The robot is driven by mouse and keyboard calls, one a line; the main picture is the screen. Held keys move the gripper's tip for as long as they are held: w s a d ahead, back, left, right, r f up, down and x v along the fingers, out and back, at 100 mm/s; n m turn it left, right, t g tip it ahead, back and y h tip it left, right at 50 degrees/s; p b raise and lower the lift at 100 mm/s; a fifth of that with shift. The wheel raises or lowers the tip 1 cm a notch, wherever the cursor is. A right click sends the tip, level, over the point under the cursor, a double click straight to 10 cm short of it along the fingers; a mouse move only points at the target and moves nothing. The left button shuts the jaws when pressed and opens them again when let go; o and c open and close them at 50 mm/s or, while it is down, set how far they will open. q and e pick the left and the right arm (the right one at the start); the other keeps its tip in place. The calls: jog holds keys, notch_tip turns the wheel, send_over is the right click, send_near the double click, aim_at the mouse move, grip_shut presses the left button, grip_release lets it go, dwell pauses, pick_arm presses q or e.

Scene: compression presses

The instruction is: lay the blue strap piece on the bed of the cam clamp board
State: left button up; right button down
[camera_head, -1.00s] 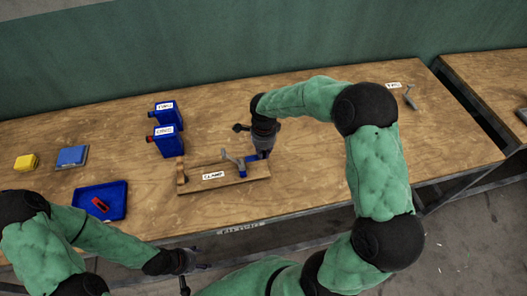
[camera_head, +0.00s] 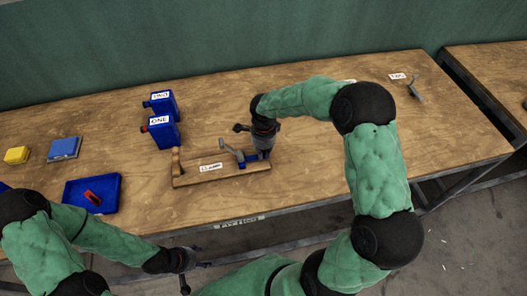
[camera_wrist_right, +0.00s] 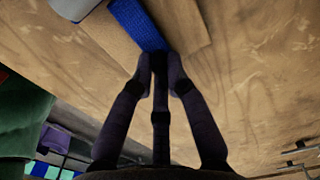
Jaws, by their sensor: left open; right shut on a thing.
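The cam clamp board (camera_head: 205,178) is a wooden strip with a "CLAMP" label, a wooden post at its left end and a grey lever (camera_head: 232,150) near its right end. The blue strap piece (camera_head: 250,163) is at the board's right end, beside the lever. In the right wrist view the strap (camera_wrist_right: 136,22) runs along the wood from my fingertips. My right gripper (camera_wrist_right: 158,68) is shut on its near end; whether the strap rests fully on the bed is unclear. My left gripper (camera_head: 197,272) is open and empty, in front of the table edge.
The table right of the clamp looks mostly clear.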

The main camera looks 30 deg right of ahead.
dwell(0.4)
jog(key=c, duration=1.2)
grip_release()
jog(key=shift+o, duration=0.2)
notch_tip(320, 180, up, 12)
jog(key=shift+r, duration=0.1)
